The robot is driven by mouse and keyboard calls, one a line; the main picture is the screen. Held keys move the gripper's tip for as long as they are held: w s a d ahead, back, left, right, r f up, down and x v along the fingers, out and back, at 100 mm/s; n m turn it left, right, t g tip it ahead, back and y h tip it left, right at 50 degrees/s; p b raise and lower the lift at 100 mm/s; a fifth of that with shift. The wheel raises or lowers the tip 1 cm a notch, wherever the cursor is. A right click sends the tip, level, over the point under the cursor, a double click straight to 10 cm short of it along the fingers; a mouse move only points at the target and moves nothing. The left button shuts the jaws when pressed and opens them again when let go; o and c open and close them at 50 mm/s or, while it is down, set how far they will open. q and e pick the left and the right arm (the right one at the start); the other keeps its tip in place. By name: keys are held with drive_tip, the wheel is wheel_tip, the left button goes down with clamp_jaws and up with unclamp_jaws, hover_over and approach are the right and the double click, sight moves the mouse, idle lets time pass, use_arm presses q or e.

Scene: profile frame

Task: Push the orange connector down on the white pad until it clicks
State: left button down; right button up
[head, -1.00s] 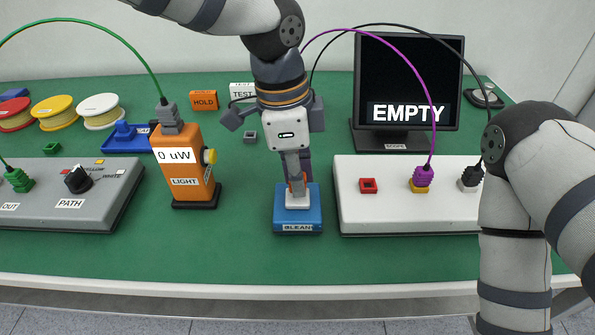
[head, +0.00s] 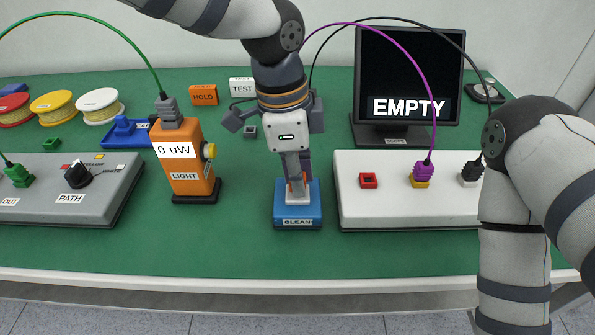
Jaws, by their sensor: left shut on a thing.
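The white pad (head: 298,197) sits on top of a blue block (head: 298,212) labelled CLEAN, near the front middle of the table. My left gripper (head: 297,182) points down over the pad. It is shut on the orange connector (head: 304,177), which is mostly hidden by the fingers, with only a little orange showing. The connector's lower end is at the pad; I cannot tell whether it is pressed down. My right arm is at the right, but its gripper is out of the picture.
An orange light meter (head: 185,180) reading 0 uW stands left of the block. A white box (head: 390,207) with coloured sockets is close on the right. A monitor (head: 408,85) showing EMPTY is behind. A grey PATH box (head: 100,210) is far left. The front table strip is clear.

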use_arm(q)
drive_tip(key=shift+r+p, duration=0.4)
drive_tip(key=shift+r, duration=2.65)
